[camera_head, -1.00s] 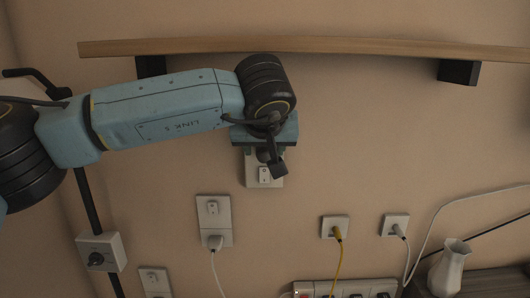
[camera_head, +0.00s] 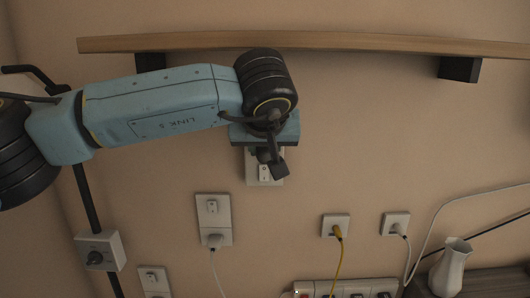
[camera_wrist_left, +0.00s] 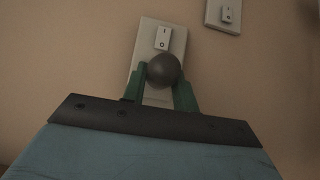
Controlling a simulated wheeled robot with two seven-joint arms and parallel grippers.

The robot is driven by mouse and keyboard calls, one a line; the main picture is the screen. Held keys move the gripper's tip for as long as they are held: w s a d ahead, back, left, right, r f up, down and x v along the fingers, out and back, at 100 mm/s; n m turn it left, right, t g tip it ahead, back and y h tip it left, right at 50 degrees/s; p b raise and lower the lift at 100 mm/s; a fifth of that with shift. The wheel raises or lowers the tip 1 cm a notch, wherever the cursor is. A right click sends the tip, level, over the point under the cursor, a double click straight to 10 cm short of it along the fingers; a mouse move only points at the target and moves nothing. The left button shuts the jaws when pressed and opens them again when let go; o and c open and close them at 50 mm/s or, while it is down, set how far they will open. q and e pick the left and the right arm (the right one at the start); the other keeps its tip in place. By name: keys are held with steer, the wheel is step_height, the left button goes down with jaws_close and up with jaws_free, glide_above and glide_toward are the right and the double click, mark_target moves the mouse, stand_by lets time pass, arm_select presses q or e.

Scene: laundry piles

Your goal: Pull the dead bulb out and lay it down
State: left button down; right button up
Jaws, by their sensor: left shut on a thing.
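The bulb (camera_wrist_left: 164,70) is a dark grey ball in the left wrist view. It sits between the two green fingers of my left gripper (camera_wrist_left: 160,80), which is shut on it. Behind it is a pale wall plate (camera_wrist_left: 148,32) with a rocker switch marked I and O. My right gripper is not in view.
A wooden shelf (camera_head: 300,44) on black brackets runs above my left arm. Below are a double wall plate (camera_head: 226,208) with a white plug, two sockets with cords, a power strip (camera_head: 378,284) and a white jug (camera_head: 450,270). A switch box (camera_head: 108,243) is at left.

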mark_target(263, 155)
arm_select(q)
steer(key=shift+s+b, duration=0.85)
steer(key=shift+s, duration=0.95)
steer(key=shift+a, duration=0.15)
